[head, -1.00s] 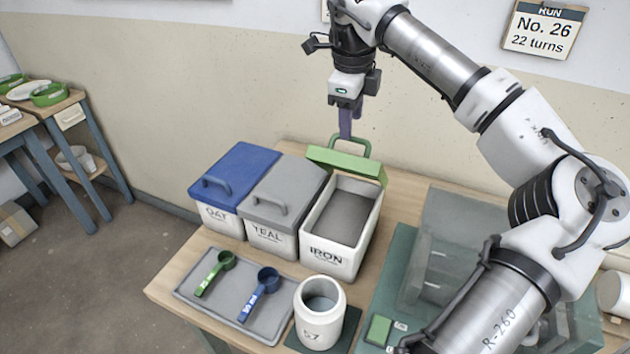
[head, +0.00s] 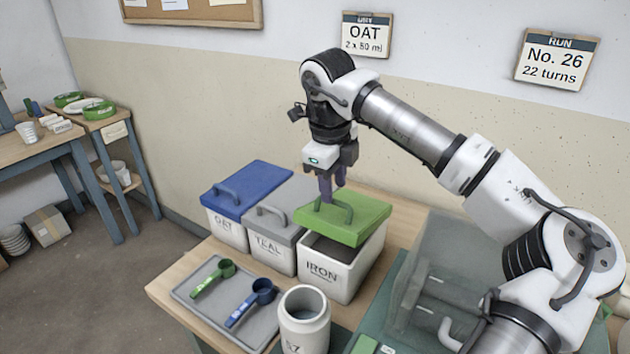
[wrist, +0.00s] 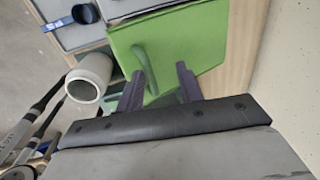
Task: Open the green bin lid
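The green lid (head: 362,217) with its arched handle (head: 322,217) sits partly lowered over the white bin marked IRON (head: 332,272). It is tilted, and a dark gap shows between it and the bin's front rim. My gripper (head: 332,188) is just above the lid, close to the handle. There the handle (wrist: 146,68) lies beside the left finger, over the green lid (wrist: 195,45). I cannot tell whether a finger touches the handle.
A blue-lidded bin (head: 228,233) and a grey-lidded bin (head: 270,250) stand left of the green one. A grey tray (head: 215,315) holds a green scoop (head: 212,278) and a blue scoop (head: 252,302). A white jar (head: 304,322) stands in front; a translucent grey box (head: 440,270) is at right.

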